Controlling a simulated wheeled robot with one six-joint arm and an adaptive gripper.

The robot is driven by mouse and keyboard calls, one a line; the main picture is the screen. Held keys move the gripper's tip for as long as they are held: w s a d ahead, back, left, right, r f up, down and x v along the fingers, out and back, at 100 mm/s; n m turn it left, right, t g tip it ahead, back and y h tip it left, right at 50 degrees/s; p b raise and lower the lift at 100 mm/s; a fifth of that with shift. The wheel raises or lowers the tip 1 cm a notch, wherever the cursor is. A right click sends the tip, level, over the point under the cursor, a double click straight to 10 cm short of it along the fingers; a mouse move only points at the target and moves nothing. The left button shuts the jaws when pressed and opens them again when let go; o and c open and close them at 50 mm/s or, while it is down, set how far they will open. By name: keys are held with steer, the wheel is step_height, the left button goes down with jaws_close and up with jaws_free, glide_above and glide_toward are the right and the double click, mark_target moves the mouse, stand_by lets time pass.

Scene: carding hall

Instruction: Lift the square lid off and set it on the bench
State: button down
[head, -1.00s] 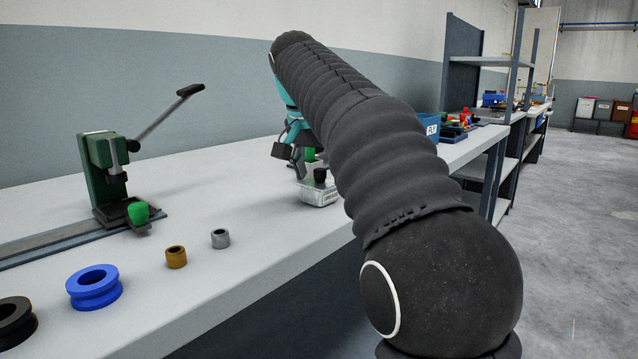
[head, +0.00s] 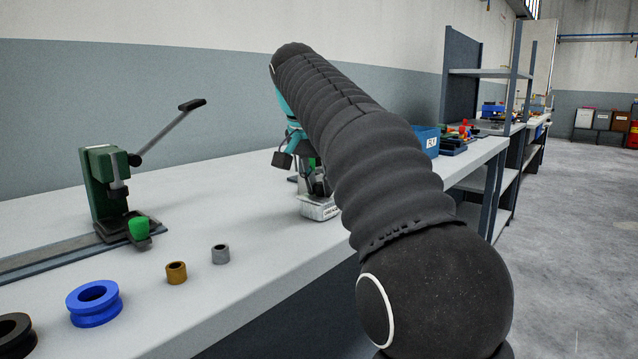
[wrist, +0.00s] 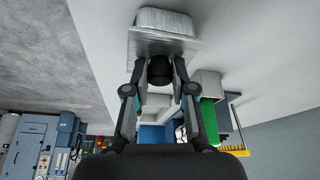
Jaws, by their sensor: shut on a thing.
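A small silvery metal tin (head: 319,210) stands on the bench (head: 240,205), partly behind my arm in the head view. It also shows at the top of the wrist view (wrist: 166,20). A black knob (wrist: 160,70) stands up from its square lid (wrist: 160,46). My gripper (wrist: 160,75) is shut on the knob, with one finger on each side. In the head view my gripper is over the tin and mostly hidden by my arm. I cannot tell whether the lid is apart from the tin.
A green lever press (head: 105,190) stands at the left. A blue grooved ring (head: 94,302), a brown bushing (head: 176,273) and a grey bushing (head: 221,254) lie on the bench. A blue bin (head: 428,140) is behind my arm. The bench between the press and tin is clear.

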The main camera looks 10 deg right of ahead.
steer(key=r, duration=0.2)
steer(key=r+p, duration=0.1)
steer(key=shift+d+r, duration=0.35)
steer(key=d+r+p, duration=0.3)
steer(key=d+r, duration=0.4)
steer(key=d, duration=0.4)
steer(key=shift+w+r, duration=0.15)
steer(key=shift+r, duration=0.05)
